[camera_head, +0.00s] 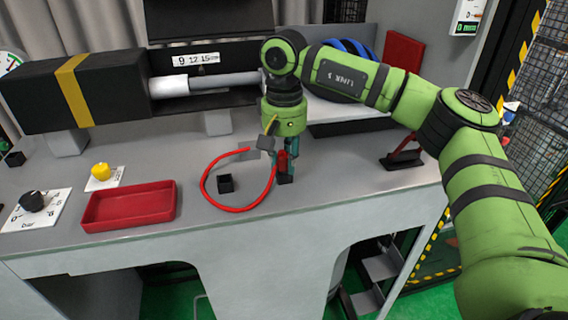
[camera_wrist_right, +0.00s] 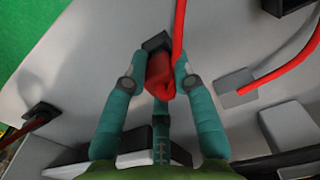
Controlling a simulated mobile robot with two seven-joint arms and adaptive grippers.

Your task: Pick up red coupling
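The red coupling (camera_wrist_right: 160,75) stands at the end of a red hose, with its far end at a small black block (camera_wrist_right: 157,42). My right gripper (camera_wrist_right: 160,68) has teal fingers on both sides of the coupling, and they appear to touch it. A further finger lies behind it, partly hidden. In the head view the right gripper (camera_head: 284,165) points down at the bench top, with the coupling (camera_head: 282,160) partly hidden between its fingers and the black block (camera_head: 285,179) just below. My left gripper is not in view.
The red hose (camera_head: 210,172) loops left over the grey bench. An empty black holder (camera_head: 225,184) stands inside the loop. A red tray (camera_head: 130,206), a yellow button (camera_head: 101,171) and a black knob (camera_head: 33,201) are at left. A black stand with a red lever (camera_head: 404,155) is at right.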

